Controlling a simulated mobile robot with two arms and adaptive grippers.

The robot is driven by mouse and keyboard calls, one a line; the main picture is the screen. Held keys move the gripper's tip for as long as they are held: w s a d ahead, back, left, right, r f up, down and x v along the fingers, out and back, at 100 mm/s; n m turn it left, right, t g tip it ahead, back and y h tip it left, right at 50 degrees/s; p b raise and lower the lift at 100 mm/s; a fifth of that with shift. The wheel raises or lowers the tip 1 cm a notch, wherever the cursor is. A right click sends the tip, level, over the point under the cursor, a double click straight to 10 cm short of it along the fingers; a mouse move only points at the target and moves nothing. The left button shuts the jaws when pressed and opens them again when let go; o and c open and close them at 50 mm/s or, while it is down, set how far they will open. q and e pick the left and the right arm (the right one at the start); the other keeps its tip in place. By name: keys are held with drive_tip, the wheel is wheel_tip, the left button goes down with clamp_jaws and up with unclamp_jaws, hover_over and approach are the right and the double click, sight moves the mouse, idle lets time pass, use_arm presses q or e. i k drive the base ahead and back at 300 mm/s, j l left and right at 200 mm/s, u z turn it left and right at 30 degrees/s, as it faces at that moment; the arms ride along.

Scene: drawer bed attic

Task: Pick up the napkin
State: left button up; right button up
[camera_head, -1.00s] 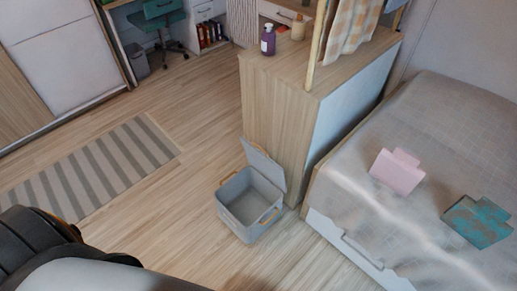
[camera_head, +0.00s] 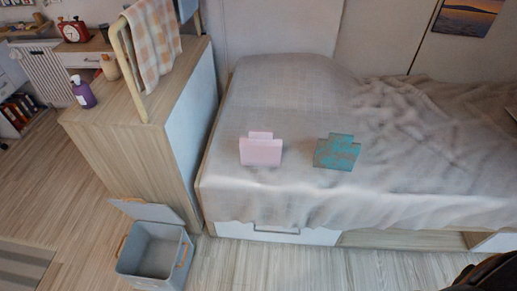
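A pink folded-looking piece (camera_head: 261,151) lies on the grey bed cover, toward its left side. A teal patterned piece (camera_head: 338,153) of similar shape lies to its right, apart from it. A checkered orange and white cloth (camera_head: 152,45) hangs over a wooden rail above the cabinet. I cannot tell for sure which of these is the napkin. Neither of my grippers shows. A dark part of my own body shows at the bottom right corner.
The bed (camera_head: 400,200) fills the right, with a drawer front below. A wooden cabinet (camera_head: 125,150) stands at its left with a purple bottle (camera_head: 82,92) on top. An open grey box (camera_head: 152,258) sits on the floor. Floor in front of the bed is clear.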

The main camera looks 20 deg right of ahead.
sight(338, 152)
drive_tip(key=z, duration=1.25)
